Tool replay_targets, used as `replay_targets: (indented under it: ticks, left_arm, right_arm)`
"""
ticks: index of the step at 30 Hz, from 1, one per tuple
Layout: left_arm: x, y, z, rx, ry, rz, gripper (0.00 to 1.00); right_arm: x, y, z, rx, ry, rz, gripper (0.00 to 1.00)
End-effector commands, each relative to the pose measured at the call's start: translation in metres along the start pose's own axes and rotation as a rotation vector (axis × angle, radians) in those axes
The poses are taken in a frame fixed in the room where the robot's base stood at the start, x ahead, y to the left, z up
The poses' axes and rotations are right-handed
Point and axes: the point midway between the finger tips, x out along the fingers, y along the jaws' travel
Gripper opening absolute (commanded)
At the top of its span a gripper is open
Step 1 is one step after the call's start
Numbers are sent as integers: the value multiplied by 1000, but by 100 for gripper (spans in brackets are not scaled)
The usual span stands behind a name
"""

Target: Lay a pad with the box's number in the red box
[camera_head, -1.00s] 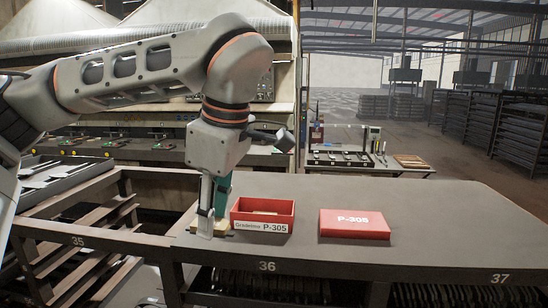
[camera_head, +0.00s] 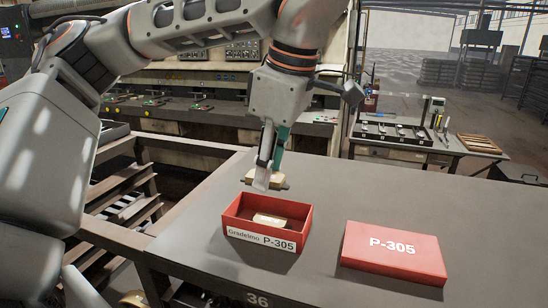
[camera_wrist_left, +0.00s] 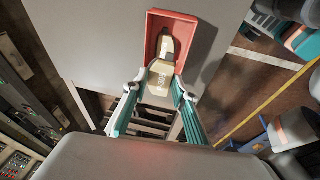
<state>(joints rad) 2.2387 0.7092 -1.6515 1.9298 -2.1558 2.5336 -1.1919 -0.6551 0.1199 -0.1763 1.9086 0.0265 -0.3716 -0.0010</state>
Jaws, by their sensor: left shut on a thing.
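The open red box (camera_head: 235,210) stands on the table and carries a label reading P-305. One beige pad (camera_head: 270,220) lies in it; this pad also shows in the left wrist view (camera_wrist_left: 165,44). My left gripper (camera_head: 268,178) is shut on a second beige pad (camera_head: 282,184), held in the air above the back side of the box. In the left wrist view the held pad (camera_wrist_left: 159,78) sits between the teal fingers, with a dark marking too small to read surely. My right gripper is not in view.
The red lid (camera_head: 393,252), marked P-305, lies flat on the table right of the box. The grey tabletop (camera_head: 340,195) is clear around them. A side table (camera_head: 420,150) with a tray of parts stands behind. Racks stand at left.

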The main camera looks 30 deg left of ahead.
Motion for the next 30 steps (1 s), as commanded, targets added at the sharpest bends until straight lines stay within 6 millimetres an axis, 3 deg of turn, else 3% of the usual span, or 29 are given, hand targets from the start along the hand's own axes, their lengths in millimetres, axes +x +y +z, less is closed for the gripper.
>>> replay_targets:
  ticks: [16, 30]
  left_arm:
    - [49, -6, 12, 1, -1, 2, 1]
    - [78, -10, 20, 0, -1, 1, 1]
  right_arm:
    - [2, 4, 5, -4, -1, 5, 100]
    - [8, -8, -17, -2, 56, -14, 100]
